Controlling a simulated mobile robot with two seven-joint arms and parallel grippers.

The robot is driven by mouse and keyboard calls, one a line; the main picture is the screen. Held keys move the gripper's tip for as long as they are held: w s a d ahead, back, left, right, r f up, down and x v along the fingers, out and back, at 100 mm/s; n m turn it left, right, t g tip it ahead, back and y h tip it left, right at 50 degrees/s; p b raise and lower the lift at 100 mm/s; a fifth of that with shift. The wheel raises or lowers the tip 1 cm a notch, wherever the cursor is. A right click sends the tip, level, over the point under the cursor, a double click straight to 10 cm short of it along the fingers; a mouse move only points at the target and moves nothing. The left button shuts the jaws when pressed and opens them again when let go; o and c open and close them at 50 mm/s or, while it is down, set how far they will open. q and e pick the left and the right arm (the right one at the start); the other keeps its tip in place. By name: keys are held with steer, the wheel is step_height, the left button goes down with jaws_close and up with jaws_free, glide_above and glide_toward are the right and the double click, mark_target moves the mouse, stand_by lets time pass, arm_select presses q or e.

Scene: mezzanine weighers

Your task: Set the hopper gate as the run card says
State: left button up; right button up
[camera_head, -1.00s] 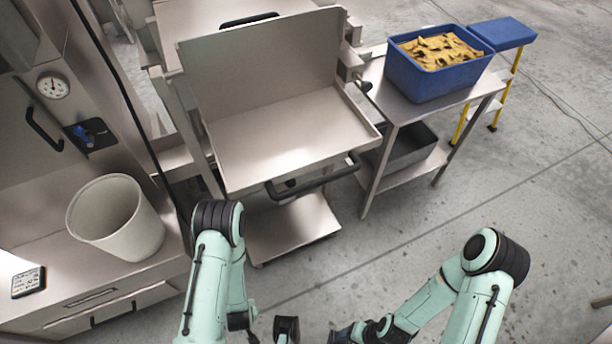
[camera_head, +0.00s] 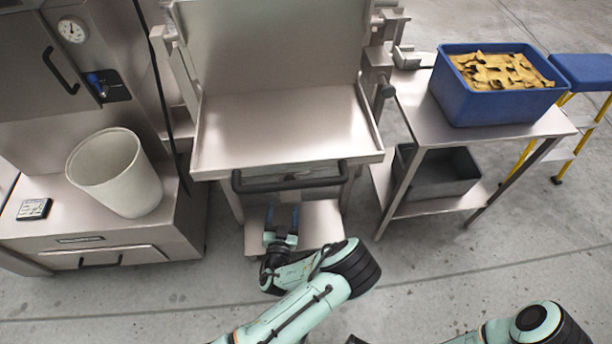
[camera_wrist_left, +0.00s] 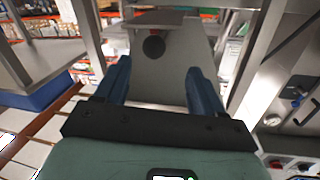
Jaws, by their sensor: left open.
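A steel hopper tray (camera_head: 285,125) with a tall back plate stands at the middle, with a black bar handle (camera_head: 290,178) along its front. My left gripper (camera_head: 281,226) is open and empty, below and in front of this handle, its blue fingers pointing toward the stand. In the left wrist view, a dark round knob (camera_wrist_left: 153,45) shows beyond and between the open fingers (camera_wrist_left: 160,88), apart from them, before a grey plate. I cannot tell whether this knob belongs to the gate. A small dark-framed card or display (camera_head: 34,209) lies on the left counter; its text is unreadable.
A white bin (camera_head: 115,175) stands on the left counter, under a cabinet with a gauge (camera_head: 72,30) and blue lever (camera_head: 96,84). At right, a steel table (camera_head: 420,118) holds a blue tub (camera_head: 500,100) of yellow pieces. A yellow-legged step stool (camera_head: 585,72) stands beyond. The front floor is clear.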

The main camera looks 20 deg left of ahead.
mark_target(290, 174)
arm_select(q)
steer(key=shift+t, duration=0.3)
steer(key=x, duration=0.4)
steer(key=b+x, duration=0.1)
steer(key=x, duration=0.4)
steer(key=d+x, duration=0.1)
steer(key=x, duration=0.3)
steer(key=shift+w+a+r+b, duration=0.2)
steer(key=shift+w+r+b, duration=0.1)
steer(key=shift+w, duration=0.2)
arm_select(e)
steer(key=shift+w+d+f+t, duration=0.25)
steer(key=shift+w+d+f, duration=0.1)
steer(key=shift+w+f, duration=0.25)
steer(key=shift+w+d+f+t, duration=0.3)
steer(key=shift+w+f, duration=0.2)
steer(key=shift+w, duration=0.15)
